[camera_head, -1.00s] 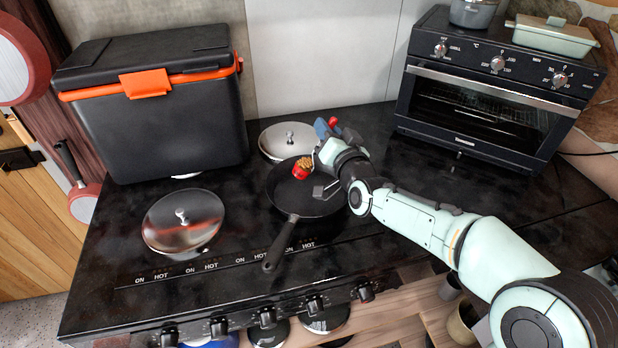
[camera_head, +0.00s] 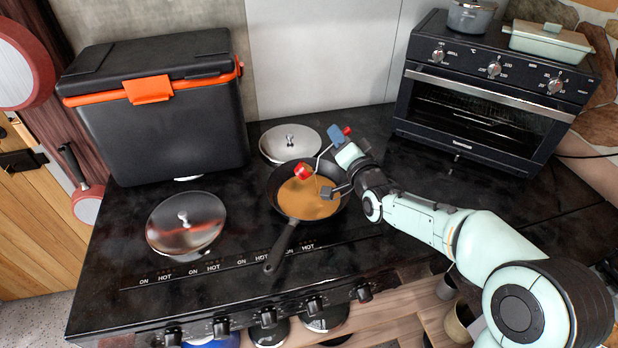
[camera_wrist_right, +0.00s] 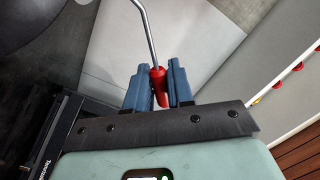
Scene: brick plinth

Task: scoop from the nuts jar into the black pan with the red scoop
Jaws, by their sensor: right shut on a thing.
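The black pan (camera_head: 292,222) sits on the dark stove top, its handle toward the front edge. A flat brown layer (camera_head: 308,198) covers its bottom. My right gripper (camera_head: 336,163) is over the pan's right side, shut on the red scoop's handle. The scoop's red cup (camera_head: 304,171) is above the pan's far part and looks tipped; I cannot see inside it. In the right wrist view the red handle (camera_wrist_right: 159,84) is between the blue fingers (camera_wrist_right: 156,88), with a bent metal shaft going up. The nuts jar is not in view. My left gripper is not in view.
A silver lid (camera_head: 290,142) lies just behind the pan, and another lid (camera_head: 186,222) lies to its left. A black cooler (camera_head: 160,125) stands at the back left. A toaster oven (camera_head: 490,95) stands at the back right.

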